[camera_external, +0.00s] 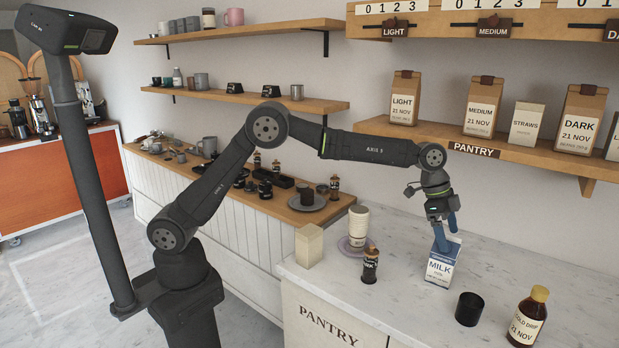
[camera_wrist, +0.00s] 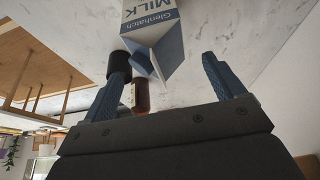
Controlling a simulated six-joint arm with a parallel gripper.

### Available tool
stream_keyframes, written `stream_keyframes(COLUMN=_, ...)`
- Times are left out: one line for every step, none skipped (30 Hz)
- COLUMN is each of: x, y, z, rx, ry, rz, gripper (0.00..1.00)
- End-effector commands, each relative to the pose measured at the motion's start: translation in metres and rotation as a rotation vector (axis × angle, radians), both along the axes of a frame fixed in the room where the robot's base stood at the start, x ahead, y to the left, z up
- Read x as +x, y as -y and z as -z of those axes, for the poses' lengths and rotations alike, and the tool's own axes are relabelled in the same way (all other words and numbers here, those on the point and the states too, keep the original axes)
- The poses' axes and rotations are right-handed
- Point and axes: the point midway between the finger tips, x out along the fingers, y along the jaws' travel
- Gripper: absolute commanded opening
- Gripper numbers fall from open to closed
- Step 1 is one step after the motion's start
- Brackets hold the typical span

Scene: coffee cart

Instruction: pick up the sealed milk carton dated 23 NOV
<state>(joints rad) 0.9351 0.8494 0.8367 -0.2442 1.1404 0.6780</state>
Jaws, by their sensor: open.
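A white and blue milk carton (camera_external: 440,270) labelled MILK stands upright on the marble counter. The small print below the word is too small to read, so I cannot tell its date. It also shows in the wrist view (camera_wrist: 150,22), with "Glenhatch MILK" on its side and a blue gabled top. My gripper (camera_external: 446,228) is above the carton, pointing down, with its blue fingers apart near the carton's top. In the wrist view my gripper (camera_wrist: 165,68) is open, and the gable lies towards the gap between the fingertips. I cannot tell whether they touch it.
A black cup (camera_external: 469,309) and a cold drip bottle (camera_external: 527,318) stand right of the carton. The pantry shelf (camera_external: 500,150) is behind.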

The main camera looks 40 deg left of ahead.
Motion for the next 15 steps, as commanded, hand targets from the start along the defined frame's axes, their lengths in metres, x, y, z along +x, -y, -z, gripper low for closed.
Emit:
stream_keyframes(x=-0.001, y=0.003, z=0.008, rx=0.002, ry=-0.002, rz=0.001, gripper=0.87)
stream_keyframes(x=-0.001, y=0.004, z=0.013, rx=0.002, ry=-0.001, rz=0.000, gripper=0.87)
stream_keyframes(x=-0.001, y=0.006, z=0.019, rx=0.002, ry=-0.002, rz=0.001, gripper=0.87)
stream_keyframes(x=-0.001, y=0.008, z=0.024, rx=0.002, ry=-0.001, rz=0.000, gripper=0.87)
stream_keyframes(x=-0.001, y=0.010, z=0.028, rx=0.002, ry=-0.001, rz=0.000, gripper=0.87)
stream_keyframes(x=-0.001, y=0.012, z=0.031, rx=0.000, ry=0.001, rz=0.000, gripper=0.87)
stream_keyframes(x=0.000, y=0.013, z=0.033, rx=-0.001, ry=0.001, rz=-0.002, gripper=0.87)
stream_keyframes(x=0.000, y=0.013, z=0.035, rx=-0.001, ry=0.001, rz=-0.002, gripper=0.87)
stream_keyframes(x=0.000, y=0.014, z=0.035, rx=-0.001, ry=0.002, rz=-0.002, gripper=0.87)
stream_keyframes(x=0.000, y=0.014, z=0.035, rx=-0.001, ry=0.002, rz=-0.002, gripper=0.87)
stream_keyframes(x=0.000, y=0.014, z=0.035, rx=-0.001, ry=0.002, rz=-0.002, gripper=0.87)
stream_keyframes(x=0.000, y=0.014, z=0.035, rx=-0.002, ry=0.002, rz=-0.002, gripper=0.87)
stream_keyframes(x=0.000, y=0.014, z=0.035, rx=-0.001, ry=0.002, rz=-0.002, gripper=0.87)
stream_keyframes(x=0.000, y=0.014, z=0.035, rx=-0.001, ry=0.002, rz=-0.002, gripper=0.87)
stream_keyframes(x=0.000, y=0.014, z=0.035, rx=-0.001, ry=0.002, rz=-0.002, gripper=0.79)
